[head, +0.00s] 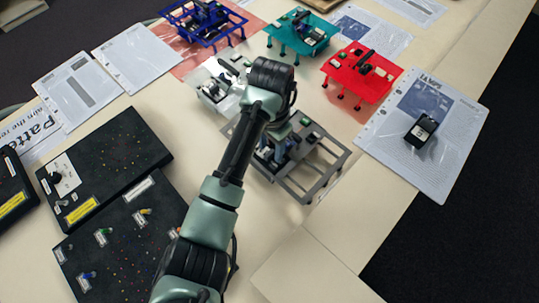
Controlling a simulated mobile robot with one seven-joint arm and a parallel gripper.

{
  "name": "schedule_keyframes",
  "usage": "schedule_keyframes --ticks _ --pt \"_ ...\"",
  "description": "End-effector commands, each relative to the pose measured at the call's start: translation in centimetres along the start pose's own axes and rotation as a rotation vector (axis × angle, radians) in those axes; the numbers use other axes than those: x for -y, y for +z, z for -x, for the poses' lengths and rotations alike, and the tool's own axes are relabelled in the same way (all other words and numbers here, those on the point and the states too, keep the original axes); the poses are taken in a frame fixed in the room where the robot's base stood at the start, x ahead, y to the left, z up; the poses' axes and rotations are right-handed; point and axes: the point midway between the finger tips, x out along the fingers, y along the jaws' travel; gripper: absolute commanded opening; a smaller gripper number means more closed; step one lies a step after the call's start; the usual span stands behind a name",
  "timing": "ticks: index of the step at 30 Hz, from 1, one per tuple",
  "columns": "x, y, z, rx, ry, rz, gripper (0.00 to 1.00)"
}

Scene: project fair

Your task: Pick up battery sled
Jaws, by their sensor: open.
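I cannot tell for certain which thing is the battery sled. A black block with a pale label (421,131) lies on a printed sheet at the right. Small dark and pale parts sit on a grey open frame (322,183) under the end of my arm. My gripper (268,157) points down over the left part of this frame. It is open, but mostly hidden by the arm, and its fingertips are hard to make out. I cannot tell whether it touches any part.
Blue (207,27), teal (301,36) and red (361,75) stands carrying parts stand beyond my arm, with a whitish unit (219,88) nearer. Black panels with knobs (103,168) lie at the left. Printed sheets (79,90) lie around. The front table area is clear.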

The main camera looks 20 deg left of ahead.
Motion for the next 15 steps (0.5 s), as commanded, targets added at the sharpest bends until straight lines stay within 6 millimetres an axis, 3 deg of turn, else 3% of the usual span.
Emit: schedule_keyframes --ticks 3,10,15 --pt "-0.02 0.06 -1.00 0.001 0.000 0.000 0.50" --pt "0.01 0.01 -1.20 -0.001 -0.001 0.000 0.50" --pt "0.00 0.01 -1.18 -0.001 -0.001 0.000 0.21"
